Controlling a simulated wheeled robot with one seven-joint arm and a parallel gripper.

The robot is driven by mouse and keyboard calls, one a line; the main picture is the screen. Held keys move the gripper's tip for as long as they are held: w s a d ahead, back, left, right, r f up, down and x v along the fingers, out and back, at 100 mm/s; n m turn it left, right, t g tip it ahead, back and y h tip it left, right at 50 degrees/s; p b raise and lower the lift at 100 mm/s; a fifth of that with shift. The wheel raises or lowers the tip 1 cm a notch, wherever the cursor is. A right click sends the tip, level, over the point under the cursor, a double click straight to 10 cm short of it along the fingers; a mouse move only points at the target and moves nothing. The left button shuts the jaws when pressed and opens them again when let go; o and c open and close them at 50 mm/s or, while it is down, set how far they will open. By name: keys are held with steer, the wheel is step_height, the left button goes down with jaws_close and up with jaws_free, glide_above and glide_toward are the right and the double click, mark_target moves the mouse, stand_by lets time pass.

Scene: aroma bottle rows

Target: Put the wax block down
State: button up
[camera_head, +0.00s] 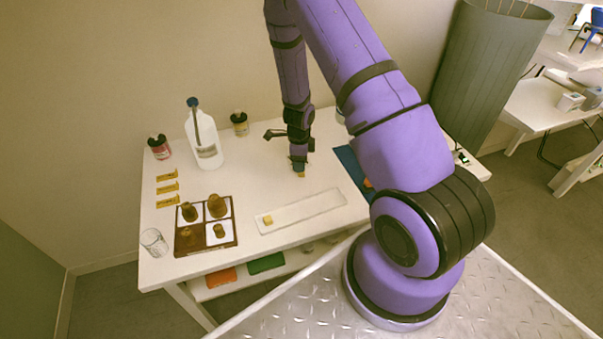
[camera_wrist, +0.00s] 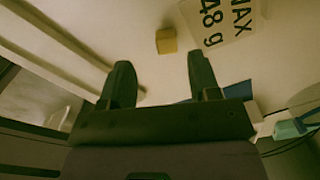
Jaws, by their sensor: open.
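A small yellow wax block (camera_wrist: 166,40) sits on the white table beside a printed label (camera_wrist: 222,20) that reads "WAX 48 g" in the wrist view. In the head view a yellow block (camera_head: 301,174) shows just under my gripper (camera_head: 299,166). My gripper's two fingers (camera_wrist: 160,75) are apart with nothing between them, and the block lies beyond their tips. Another small yellow block (camera_head: 267,220) is at the left end of the long white tray (camera_head: 305,211).
A brown divided tray (camera_head: 206,250) with several brown bottles stands front left, beside a clear glass (camera_head: 153,242). A white jug (camera_head: 203,135) and dark-capped jars (camera_head: 159,146) (camera_head: 240,123) stand at the back. Yellow cards (camera_head: 167,189) lie left. A blue mat (camera_head: 350,165) lies right.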

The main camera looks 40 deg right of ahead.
steer(key=shift+w+d+f, duration=0.15)
steer(key=shift+f, duration=1.15)
steer(key=shift+w+d+f, duration=0.1)
steer(key=shift+w+f, duration=0.05)
steer(key=shift+f, duration=1.15)
jaws_close()
steer(key=shift+r, duration=0.2)
steer(key=shift+r, duration=0.85)
steer(key=shift+s+r, duration=0.4)
steer(key=shift+r, duration=0.4)
steer(key=s, duration=0.5)
steer(key=s+r, duration=0.1)
steer(key=s, duration=0.9)
steer(key=shift+s+d+r, duration=0.1)
steer(key=shift+d+r, duration=0.1)
steer(key=shift+d, duration=0.2)
